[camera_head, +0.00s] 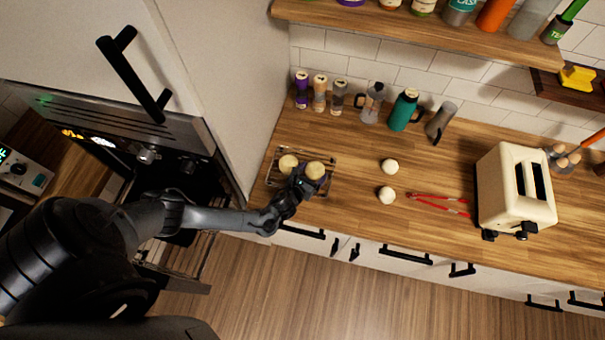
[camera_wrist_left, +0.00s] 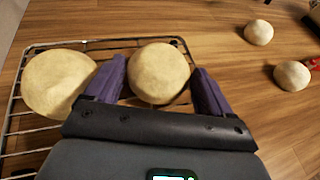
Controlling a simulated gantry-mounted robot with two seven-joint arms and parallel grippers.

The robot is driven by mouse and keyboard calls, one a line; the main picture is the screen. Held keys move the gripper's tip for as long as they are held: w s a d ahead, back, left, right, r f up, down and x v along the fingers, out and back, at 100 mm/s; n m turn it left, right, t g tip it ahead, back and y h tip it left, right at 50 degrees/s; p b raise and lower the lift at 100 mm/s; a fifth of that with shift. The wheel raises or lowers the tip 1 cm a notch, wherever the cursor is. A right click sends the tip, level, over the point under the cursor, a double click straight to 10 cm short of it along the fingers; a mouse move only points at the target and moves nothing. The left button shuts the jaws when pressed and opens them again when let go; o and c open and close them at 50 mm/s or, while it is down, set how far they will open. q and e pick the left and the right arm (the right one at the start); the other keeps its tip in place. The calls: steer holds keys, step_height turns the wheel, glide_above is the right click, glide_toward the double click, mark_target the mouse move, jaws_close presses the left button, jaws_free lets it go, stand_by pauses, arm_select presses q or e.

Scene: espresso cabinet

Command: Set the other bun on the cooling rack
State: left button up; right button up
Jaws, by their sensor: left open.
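The wire cooling rack (camera_head: 334,158) lies on the wooden counter near its left end. Two round tan buns rest on it side by side, the left bun (camera_head: 288,163) and the right bun (camera_head: 315,169). My left gripper (camera_head: 308,178) is open at the right bun. In the left wrist view its purple fingers stand on either side of that bun (camera_wrist_left: 159,72), with no clear grip on it. The left bun (camera_wrist_left: 58,82) lies just outside the left finger. The rack's rim (camera_wrist_left: 105,42) shows behind the buns. My right gripper is not in view.
Two pale round balls (camera_head: 390,166) (camera_head: 387,194) and red tongs (camera_head: 440,204) lie right of the rack. A cream toaster (camera_head: 513,190) stands farther right. Shakers, a moka pot (camera_head: 372,103) and a teal bottle (camera_head: 404,110) line the wall. The open oven is at left.

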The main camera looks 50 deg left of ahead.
arm_select(q)
steer(key=v, duration=1)
steer(key=shift+f+p, duration=0.1)
steer(key=shift+p, duration=0.25)
steer(key=shift+s+d, duration=0.15)
steer(key=shift+s, duration=0.15)
steer(key=shift+s+d+r+n, duration=0.2)
steer(key=shift+s+d+n, duration=0.05)
steer(key=shift+s+n, duration=0.05)
steer(key=s+d+r+n+g+h, duration=0.2)
steer(key=d+n+g, duration=0.1)
steer(key=d+n, duration=0.4)
steer(key=s+d+r+n+g+h, duration=0.1)
steer(key=s+d+r+n+g, duration=0.2)
steer(key=n, duration=0.6)
steer(key=s+a+r+n+g, duration=0.2)
steer(key=s+r+n+g, duration=0.1)
steer(key=s+r+n, duration=0.4)
step_height(320, 180, up, 3)
steer(key=n, duration=0.7)
steer(key=shift+s+n+g, duration=0.3)
steer(key=shift+s, duration=0.1)
steer(key=shift+a, duration=0.15)
